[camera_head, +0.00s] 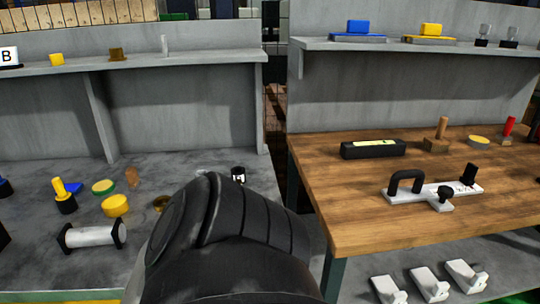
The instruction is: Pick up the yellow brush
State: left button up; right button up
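I cannot tell for sure which thing is the yellow brush. A yellow upright handle on a dark round base (63,194) stands on the grey bench at the left. A yellow block on a flat base (431,30) lies on the upper right shelf. Both stand free with nothing of mine touching them. A large dark link of my arm fills the lower middle and hides part of the grey bench. Neither of my grippers shows.
The grey bench (220,130) also holds a yellow round piece (115,205) and a white roller with black ends (92,235). A wooden table (350,205) at the right bears a black box (373,149) and a white fixture with a black handle (406,183). A gap separates the benches.

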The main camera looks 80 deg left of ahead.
aim_at(62, 195)
jog(key=z, duration=0.05)
jog(key=k, duration=2.25)
jog(key=u, duration=1.05)
